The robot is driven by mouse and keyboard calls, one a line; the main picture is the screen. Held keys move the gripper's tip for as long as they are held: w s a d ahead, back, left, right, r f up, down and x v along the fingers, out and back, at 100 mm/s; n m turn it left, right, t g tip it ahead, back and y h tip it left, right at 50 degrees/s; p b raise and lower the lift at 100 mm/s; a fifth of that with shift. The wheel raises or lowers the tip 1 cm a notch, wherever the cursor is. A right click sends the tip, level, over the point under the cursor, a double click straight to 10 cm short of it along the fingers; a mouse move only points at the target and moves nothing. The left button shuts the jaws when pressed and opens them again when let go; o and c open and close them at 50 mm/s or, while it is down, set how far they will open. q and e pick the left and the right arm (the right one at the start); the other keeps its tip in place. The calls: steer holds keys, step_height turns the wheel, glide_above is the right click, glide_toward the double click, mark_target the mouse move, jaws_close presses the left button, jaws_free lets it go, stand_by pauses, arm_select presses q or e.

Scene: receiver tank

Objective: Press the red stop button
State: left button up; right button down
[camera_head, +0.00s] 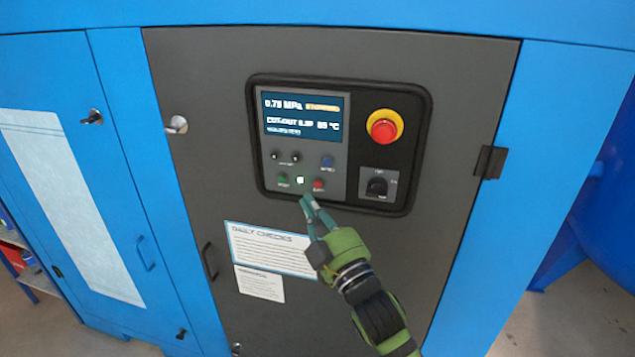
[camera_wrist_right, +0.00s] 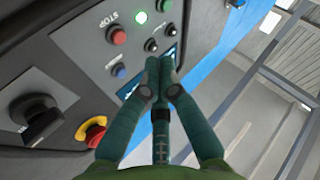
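The red stop button (camera_head: 319,185) is a small round button on the lower right of the control panel's button field. In the right wrist view the red button (camera_wrist_right: 119,37) sits beside a "STOP" label, left of the fingertips. My right gripper (camera_head: 308,199) is just below and slightly left of it in the head view. In the right wrist view the gripper's (camera_wrist_right: 159,62) fingers are together at the tips, with nothing between them. A gap to the red button shows there; its exact depth is hard to tell. My left gripper is out of view.
A lit white indicator (camera_head: 300,181) and a green button (camera_head: 282,178) are left of the stop button. A blue button (camera_head: 327,161) is above. A large red emergency button (camera_head: 383,128) on yellow and a black rotary switch (camera_head: 377,187) are to the right.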

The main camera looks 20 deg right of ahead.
steer(key=shift+s+a, duration=0.55)
steer(key=shift+s, duration=0.25)
steer(key=shift+f, duration=0.1)
